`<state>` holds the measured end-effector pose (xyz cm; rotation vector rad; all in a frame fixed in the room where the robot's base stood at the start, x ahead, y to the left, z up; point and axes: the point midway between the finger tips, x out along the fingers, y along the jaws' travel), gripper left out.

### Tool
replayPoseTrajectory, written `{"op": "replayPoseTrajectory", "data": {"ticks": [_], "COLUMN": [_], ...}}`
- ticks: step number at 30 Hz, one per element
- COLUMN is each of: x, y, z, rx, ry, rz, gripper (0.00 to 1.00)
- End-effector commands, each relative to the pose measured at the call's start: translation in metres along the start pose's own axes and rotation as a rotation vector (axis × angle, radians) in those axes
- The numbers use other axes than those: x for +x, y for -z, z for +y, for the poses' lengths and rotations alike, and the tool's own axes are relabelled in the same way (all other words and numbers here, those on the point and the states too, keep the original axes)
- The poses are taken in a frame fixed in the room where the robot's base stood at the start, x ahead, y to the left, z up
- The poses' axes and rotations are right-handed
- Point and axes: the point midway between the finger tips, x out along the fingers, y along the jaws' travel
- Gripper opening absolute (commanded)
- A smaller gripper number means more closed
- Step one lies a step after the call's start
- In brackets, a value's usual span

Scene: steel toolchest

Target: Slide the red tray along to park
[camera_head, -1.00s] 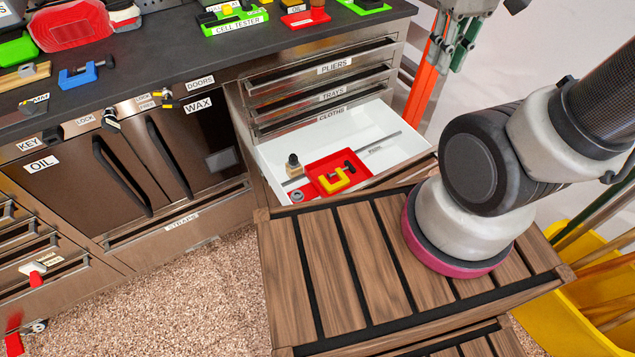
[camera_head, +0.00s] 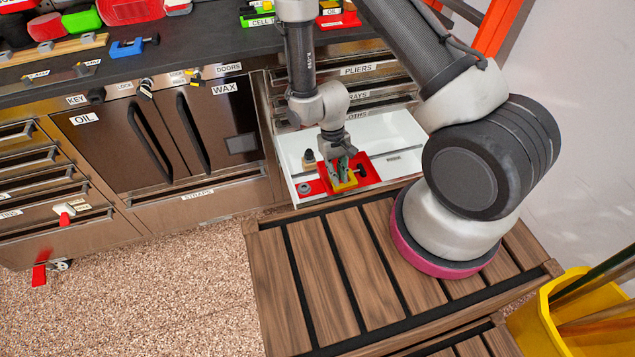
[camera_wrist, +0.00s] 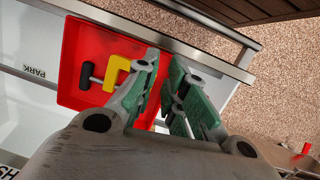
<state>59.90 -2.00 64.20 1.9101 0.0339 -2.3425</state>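The red tray (camera_head: 371,179) sits in the open white drawer (camera_head: 405,134). A yellow clamp (camera_head: 345,186) with a dark handle lies in the tray. My gripper (camera_head: 341,172) is low at the tray, pointing down beside the clamp. In the wrist view the tray (camera_wrist: 80,45) and clamp (camera_wrist: 117,72) lie left of my fingers (camera_wrist: 167,65). The green-padded fingers stand apart with a narrow gap. I cannot tell whether they touch the tray wall. A PARK label (camera_wrist: 34,72) is on the drawer floor, left of the tray in the wrist view.
A small dark-topped bottle (camera_head: 309,160) and a round grey piece (camera_head: 304,188) are left of my gripper. The drawer's front edge (camera_wrist: 215,62) is close to my fingers. The drawer floor right of the tray is largely clear. A wooden slatted top (camera_head: 320,270) lies in front.

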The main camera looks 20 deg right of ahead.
Motion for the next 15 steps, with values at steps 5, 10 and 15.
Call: {"op": "replayPoseTrajectory", "data": {"ticks": [5,10,15], "x": [-0.009,-0.001,0.027], "y": [0.048,0.058,0.062], "z": [-0.013,-0.016,-0.017], "rx": [0.069,0.102,0.101], "ry": [0.055,0.069,0.068], "rz": [0.171,0.203,0.200], "gripper": [0.12,0.12,0.12]}}
